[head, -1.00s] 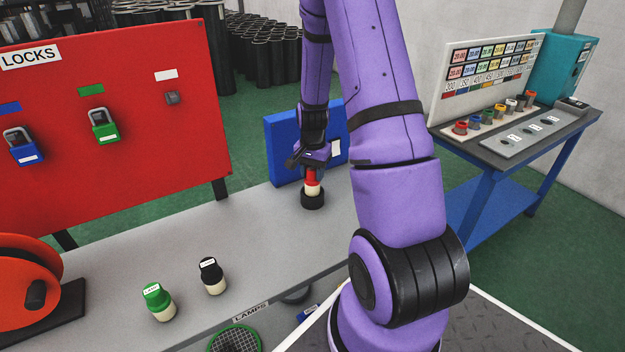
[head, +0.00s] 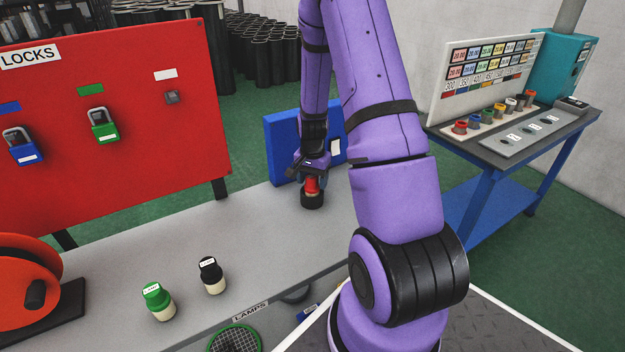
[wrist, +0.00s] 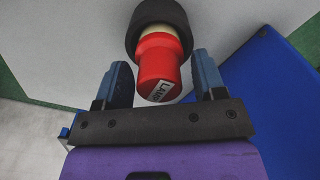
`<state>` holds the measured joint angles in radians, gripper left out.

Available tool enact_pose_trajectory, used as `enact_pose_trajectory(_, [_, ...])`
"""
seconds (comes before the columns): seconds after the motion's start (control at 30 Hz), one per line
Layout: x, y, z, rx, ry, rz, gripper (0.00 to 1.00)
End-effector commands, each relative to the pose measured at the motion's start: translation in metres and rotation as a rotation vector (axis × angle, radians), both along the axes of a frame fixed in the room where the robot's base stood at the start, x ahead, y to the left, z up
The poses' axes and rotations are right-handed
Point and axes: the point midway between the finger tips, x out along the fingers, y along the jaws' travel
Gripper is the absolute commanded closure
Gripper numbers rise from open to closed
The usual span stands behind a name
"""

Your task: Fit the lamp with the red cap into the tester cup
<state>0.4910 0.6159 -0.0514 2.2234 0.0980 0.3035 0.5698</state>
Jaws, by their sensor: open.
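The lamp with the red cap (head: 312,185) stands in the black tester cup (head: 312,201) on the grey bench, in front of the blue panel. In the wrist view, the red cap (wrist: 158,68) lies between the two blue fingers, with a visible gap on each side. The pale lamp body shows only as a thin band inside the dark cup rim (wrist: 183,18). My gripper (wrist: 160,80) is open around the cap and points down at it. In the head view, my gripper (head: 313,175) partly covers the lamp top.
A green-capped lamp (head: 158,301) and a black-capped lamp (head: 212,275) stand at the bench front. The blue panel (head: 284,150) is close behind the cup. A red lock board (head: 140,150) stands at left. Bench between is clear.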

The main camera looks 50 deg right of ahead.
Motion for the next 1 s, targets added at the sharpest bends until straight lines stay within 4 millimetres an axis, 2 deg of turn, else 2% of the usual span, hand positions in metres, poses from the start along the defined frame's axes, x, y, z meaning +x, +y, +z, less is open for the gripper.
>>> enact_pose_trajectory(0.17, [0.001,0.000,0.014,-0.001,-0.002,0.000,0.36])
enact_pose_trajectory(0.63, [0.000,0.000,0.099,-0.002,-0.004,0.000,0.36])
enact_pose_trajectory(0.87, [0.000,0.000,0.120,-0.001,-0.001,0.002,0.36])
enact_pose_trajectory(1.0, [0.001,0.010,0.137,-0.004,-0.018,0.035,0.36])
